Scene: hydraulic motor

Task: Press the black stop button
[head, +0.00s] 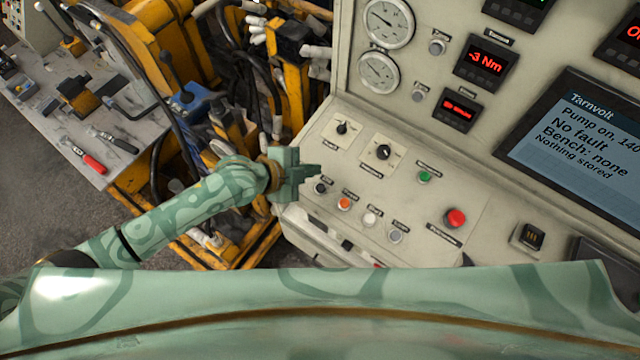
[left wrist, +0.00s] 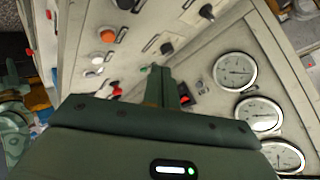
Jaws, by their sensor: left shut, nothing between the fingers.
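The black button (head: 321,187) sits at the left end of a row of small buttons on the sloping grey panel. In the left wrist view a black button (left wrist: 125,4) shows at the top edge, next to the orange one. My left gripper (head: 314,170) is shut and empty, with its fingertips just above and left of the black button in the head view. I cannot tell the height of the gap. In the left wrist view the closed fingers (left wrist: 166,85) point over the panel.
An orange button (head: 344,203), a white button (head: 370,218) and a grey button (head: 396,236) continue the row. A green button (head: 424,176), a red mushroom button (head: 456,218) and two rotary knobs share the panel. Yellow machinery with hoses (head: 290,80) stands left of it.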

